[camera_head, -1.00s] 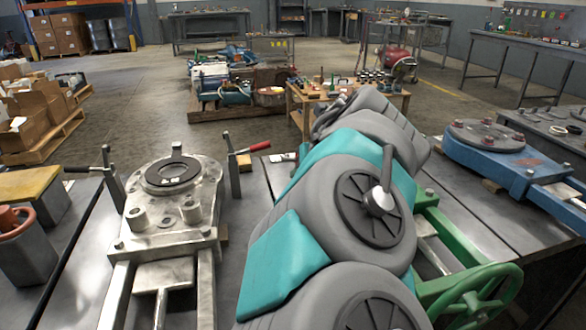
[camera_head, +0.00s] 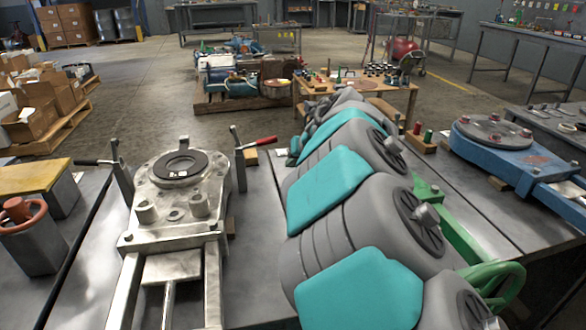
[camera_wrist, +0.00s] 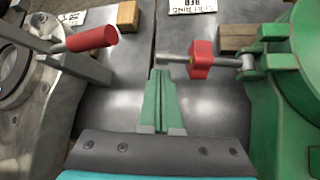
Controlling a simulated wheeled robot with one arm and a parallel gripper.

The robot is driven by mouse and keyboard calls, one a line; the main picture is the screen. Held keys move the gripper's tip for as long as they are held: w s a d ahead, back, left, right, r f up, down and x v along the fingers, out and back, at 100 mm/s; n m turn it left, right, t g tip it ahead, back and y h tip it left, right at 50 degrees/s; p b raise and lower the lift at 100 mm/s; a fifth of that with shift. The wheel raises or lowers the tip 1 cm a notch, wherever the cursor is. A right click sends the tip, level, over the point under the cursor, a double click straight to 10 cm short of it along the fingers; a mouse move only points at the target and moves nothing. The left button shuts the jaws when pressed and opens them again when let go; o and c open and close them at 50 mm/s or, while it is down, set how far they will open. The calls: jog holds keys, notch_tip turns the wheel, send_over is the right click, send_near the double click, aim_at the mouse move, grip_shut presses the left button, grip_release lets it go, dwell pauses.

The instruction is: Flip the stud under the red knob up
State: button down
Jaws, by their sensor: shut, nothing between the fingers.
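In the wrist view a red knob (camera_wrist: 201,59) sits on a metal stud (camera_wrist: 174,60). The stud lies out sideways to the left from a pivot lug on a green casting (camera_wrist: 285,85). My gripper (camera_wrist: 162,74) has green fingers, shut and empty, pointing forward. Its tips appear just below the free left end of the stud; I cannot tell whether they touch it. In the head view my own arm hides the stud, the knob and the gripper; part of the green casting (camera_head: 448,222) shows beyond the arm.
A red-handled lever (camera_wrist: 92,37) on a bare metal valve body (camera_wrist: 35,95) stands at the left; that valve body also shows in the head view (camera_head: 145,235). Wooden blocks (camera_wrist: 237,38) and a printed label (camera_wrist: 192,6) lie behind. Bare grey bench separates the two castings.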

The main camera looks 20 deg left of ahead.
jog(key=shift+w+r, duration=0.1)
jog(key=shift+r, duration=0.15)
dwell(0.3)
jog(key=shift+d+r, duration=0.1)
jog(key=shift+r, duration=0.15)
jog(key=shift+d+r+m+g+y, duration=0.1)
jog(key=shift+r+m+g+y, duration=0.2)
jog(key=shift+r+m+y, duration=0.15)
jog(key=w+d+r+m+g+y, duration=0.1)
jog(key=w+d+r+m+y, duration=0.4)
jog(key=d+y, duration=0.3)
jog(key=shift+r+m+g+y+b, duration=0.45)
jog(key=shift+r+m+y, duration=0.2)
jog(key=shift+m+y, duration=0.15)
jog(key=shift+w+d, duration=0.1)
dwell(0.7)
